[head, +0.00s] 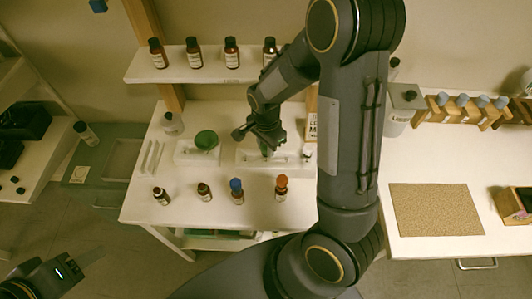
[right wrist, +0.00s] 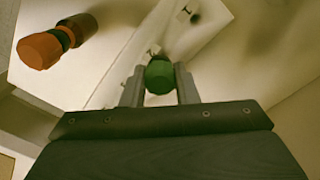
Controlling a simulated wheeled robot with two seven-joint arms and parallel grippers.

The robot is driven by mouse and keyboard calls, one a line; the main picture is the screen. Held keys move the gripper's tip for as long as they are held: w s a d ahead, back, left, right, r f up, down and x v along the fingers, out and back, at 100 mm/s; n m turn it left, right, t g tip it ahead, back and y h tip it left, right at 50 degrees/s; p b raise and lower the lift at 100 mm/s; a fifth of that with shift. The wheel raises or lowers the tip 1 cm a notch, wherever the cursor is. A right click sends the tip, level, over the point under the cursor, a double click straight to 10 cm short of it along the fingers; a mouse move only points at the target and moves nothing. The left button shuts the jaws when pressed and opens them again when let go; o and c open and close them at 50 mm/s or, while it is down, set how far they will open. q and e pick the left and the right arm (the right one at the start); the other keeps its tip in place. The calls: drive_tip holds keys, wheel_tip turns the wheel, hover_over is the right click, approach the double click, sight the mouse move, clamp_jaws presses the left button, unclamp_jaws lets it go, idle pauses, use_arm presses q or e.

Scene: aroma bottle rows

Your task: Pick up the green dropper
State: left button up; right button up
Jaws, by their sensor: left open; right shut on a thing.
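The green dropper (right wrist: 159,77) sits between the two fingers of my right gripper (right wrist: 160,88), which is shut on it in the right wrist view. In the head view, the dropper (head: 265,151) is partly hidden under my right gripper (head: 263,142), over the white holder (head: 246,158) on the white table. I cannot tell whether the dropper still touches the holder. My left gripper (head: 82,262) is open and empty at the lower left of the head view, away from the table.
A front row of bottles includes one with a blue top (head: 237,190) and one with an orange top (head: 281,188). Brown bottles stand on the shelf (head: 200,73) behind. A brown mat (head: 436,209) lies on the right table.

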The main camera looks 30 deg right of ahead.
drive_tip(key=shift+r, duration=0.1)
wheel_tip(320, 180, up, 10)
drive_tip(key=shift+f, duration=0.1)
use_arm(q)
drive_tip(key=shift+f, duration=0.25)
